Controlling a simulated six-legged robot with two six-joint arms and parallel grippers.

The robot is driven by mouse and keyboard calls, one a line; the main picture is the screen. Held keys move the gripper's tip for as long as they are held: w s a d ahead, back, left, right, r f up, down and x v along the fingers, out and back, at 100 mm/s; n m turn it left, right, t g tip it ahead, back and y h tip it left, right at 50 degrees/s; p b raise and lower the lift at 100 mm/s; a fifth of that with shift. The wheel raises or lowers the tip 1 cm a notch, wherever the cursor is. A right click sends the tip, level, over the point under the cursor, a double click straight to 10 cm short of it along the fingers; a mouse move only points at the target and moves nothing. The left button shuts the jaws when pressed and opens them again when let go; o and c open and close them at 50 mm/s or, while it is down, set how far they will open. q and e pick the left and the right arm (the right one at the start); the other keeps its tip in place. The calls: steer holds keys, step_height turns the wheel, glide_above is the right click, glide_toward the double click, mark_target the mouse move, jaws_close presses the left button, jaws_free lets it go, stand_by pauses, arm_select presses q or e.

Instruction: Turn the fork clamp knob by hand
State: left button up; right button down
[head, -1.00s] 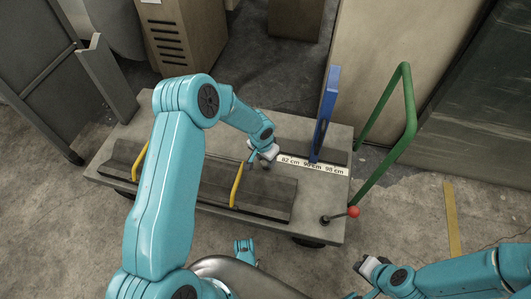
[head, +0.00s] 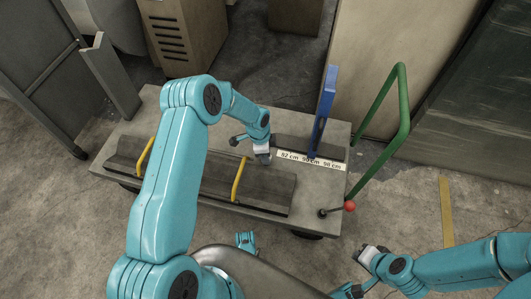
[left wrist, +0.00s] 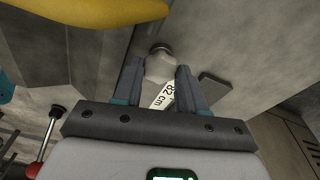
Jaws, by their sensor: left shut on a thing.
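The fork clamp knob (left wrist: 160,66) is a small pale grey knob with a dark round end. In the left wrist view it sits between the fingertips of my left gripper (left wrist: 159,76), which is shut on it. In the head view my left gripper (head: 262,157) points down at the cart top, beside the right yellow handle, and hides the knob. A white scale strip (head: 310,161) with cm marks lies just right of it; its "82 cm" end also shows in the left wrist view (left wrist: 168,95). My right gripper (head: 364,256) is off the cart at the lower right; its jaw gap is unclear.
The grey cart (head: 222,132) carries a dark block (head: 205,186) with yellow handles (head: 239,178). A blue upright (head: 324,110) stands behind the strip. A red-ball lever (head: 349,206) and green push bar (head: 405,110) are at the right.

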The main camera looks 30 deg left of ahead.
arm_select(q)
steer(key=o, duration=0.8)
steer(key=shift+c, duration=0.2)
steer(key=shift+r+p, duration=0.65)
steer(key=shift+r, duration=0.4)
steer(key=shift+f, duration=0.1)
